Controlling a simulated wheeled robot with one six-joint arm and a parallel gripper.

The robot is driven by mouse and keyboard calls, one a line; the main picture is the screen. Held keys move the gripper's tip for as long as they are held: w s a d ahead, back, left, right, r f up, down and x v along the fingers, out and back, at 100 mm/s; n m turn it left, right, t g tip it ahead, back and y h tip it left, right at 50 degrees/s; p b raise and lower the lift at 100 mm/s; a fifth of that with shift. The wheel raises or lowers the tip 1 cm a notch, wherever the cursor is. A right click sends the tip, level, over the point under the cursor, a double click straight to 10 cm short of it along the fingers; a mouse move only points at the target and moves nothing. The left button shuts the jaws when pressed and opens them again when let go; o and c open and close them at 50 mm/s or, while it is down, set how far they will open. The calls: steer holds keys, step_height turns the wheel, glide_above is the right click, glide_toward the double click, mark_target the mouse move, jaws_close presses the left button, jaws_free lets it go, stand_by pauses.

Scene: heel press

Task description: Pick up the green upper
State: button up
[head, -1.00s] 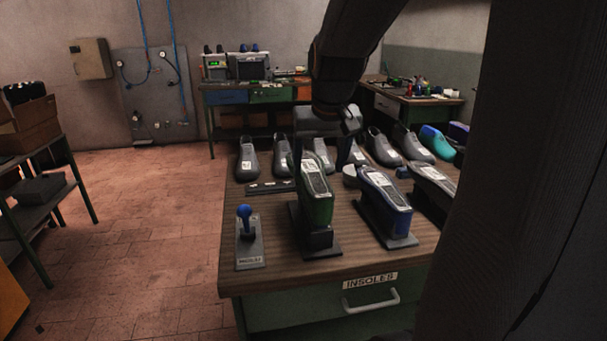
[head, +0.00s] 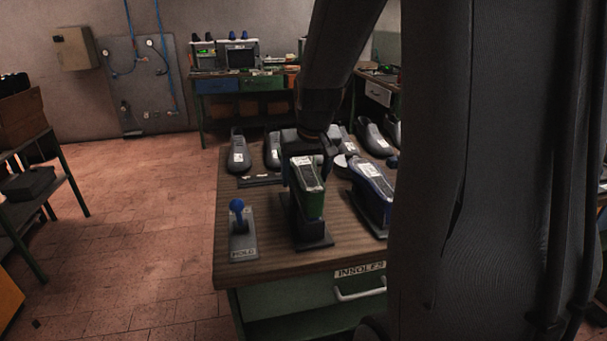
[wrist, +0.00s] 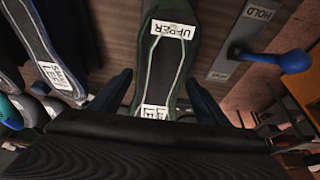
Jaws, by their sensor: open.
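The green upper (head: 312,203) sits on a dark stand (head: 313,241) near the front of the wooden bench. In the wrist view the green upper (wrist: 166,62) lies upside up with white labels, one reading UPPER, between my two fingers. My gripper (wrist: 160,92) is open, with one dark finger on each side of the upper and a gap visible at each side. In the head view my gripper (head: 308,165) is over the upper's far end, partly hiding it. I cannot tell whether a finger touches it.
A blue upper (head: 372,185) on its stand is close to the right. A blue-knobbed lever (head: 237,212) on a HOLD plate stands to the left. Grey shoe forms (head: 238,152) line the back of the bench. My own arm hides the bench's right side.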

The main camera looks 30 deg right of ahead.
steer(key=c, duration=1.3)
steer(key=shift+o, duration=0.2)
steer(key=shift+r, duration=0.15)
step_height(320, 180, up, 10)
steer(key=shift+f+b, duration=0.15)
steer(key=shift+b, duration=0.75)
steer(key=shift+r+p, duration=0.9)
steer(key=shift+r, duration=0.15)
